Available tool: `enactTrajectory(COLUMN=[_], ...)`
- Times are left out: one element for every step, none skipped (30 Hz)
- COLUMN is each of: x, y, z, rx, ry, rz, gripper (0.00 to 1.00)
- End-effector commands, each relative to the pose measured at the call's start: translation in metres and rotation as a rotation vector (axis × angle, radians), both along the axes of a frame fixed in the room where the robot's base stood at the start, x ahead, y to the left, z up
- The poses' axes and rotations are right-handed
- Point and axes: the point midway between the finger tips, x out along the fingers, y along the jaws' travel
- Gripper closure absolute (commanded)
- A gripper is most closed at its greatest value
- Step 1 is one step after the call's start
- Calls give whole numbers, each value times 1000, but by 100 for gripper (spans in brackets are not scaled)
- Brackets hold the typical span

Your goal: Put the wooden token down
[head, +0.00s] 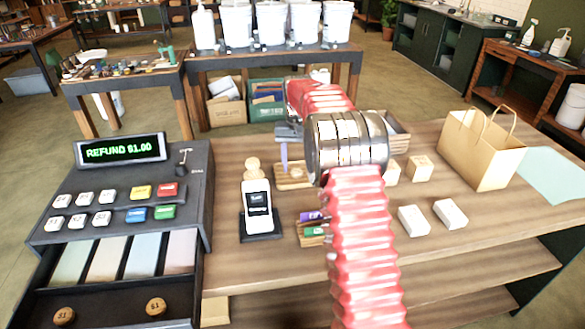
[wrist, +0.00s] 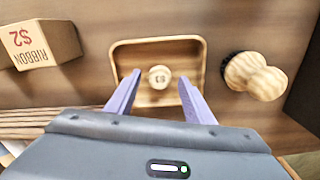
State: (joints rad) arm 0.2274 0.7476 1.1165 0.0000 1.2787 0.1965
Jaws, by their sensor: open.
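A round wooden token (wrist: 159,76) with a printed marking lies in the shallow wooden tray (wrist: 203,50), which has raised edges, in the wrist view. My gripper (wrist: 158,84) is open, with one purple finger on each side of the token and a gap visible on both sides. In the head view the tray (head: 280,184) sits on the counter, partly behind my arm, and one purple finger (head: 284,155) shows above it. The token cannot be made out there.
A cash register (head: 120,195) reads REFUND $1.00; its open drawer holds two $1 tokens (head: 64,316) (head: 155,306). A round-topped wooden piece (wrist: 255,76) stands right of the tray, and a $2 ribbon box (wrist: 42,42) left, in the wrist view. A card reader (head: 258,208) stands nearby.

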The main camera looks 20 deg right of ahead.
Motion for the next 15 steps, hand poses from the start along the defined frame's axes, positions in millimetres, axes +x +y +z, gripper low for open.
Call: enactTrajectory(x=[1,1,1,1,1,1,1,1,1,1,1,1,1,1,1], y=[0,0,0,0,0,0,0,0,0,0,0,0,0,0,0], z=[7,12,18,23,28,35,40,45,52,57,63,69,75,80,86], rx=[-1,-1,-1,-1,-1,-1,-1,-1,-1,0,-1,-1,-1,-1,0], ry=[-4,-4,-4,-5,-4,-5,-4,-4,-5,-3,-4,-4,-4,-4,-3], rz=[0,0,0,0,0,0,0,0,0,0,0,0,0,0,0], gripper=[52,52,52,52,52,52,52,52,52,52,52,52,52,52,52])
